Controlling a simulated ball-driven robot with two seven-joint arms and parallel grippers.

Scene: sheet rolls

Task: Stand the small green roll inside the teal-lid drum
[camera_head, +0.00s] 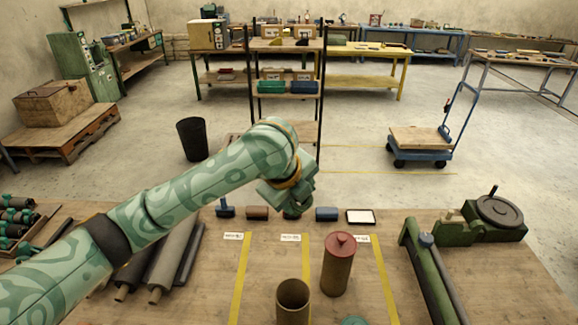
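My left gripper (290,207) is at the back of the workbench, pointing down over a row of small rolls. A small dark green roll (292,214) shows just beneath it, mostly hidden by the gripper. Its fingers are hidden too, so I cannot tell whether they are open or hold the roll. An open, lidless olive drum (292,300) stands upright at the front middle. A teal lid (355,321) lies to its right, cut off by the bottom edge. My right gripper is not in view.
A red-lidded drum (339,268) stands right of the open drum. A brown roll (257,213) and a blue roll (327,214) flank the green one. Long dark rolls (172,255) lie left; a green machine (434,275) stands right. Yellow tape strips (240,275) mark the bench.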

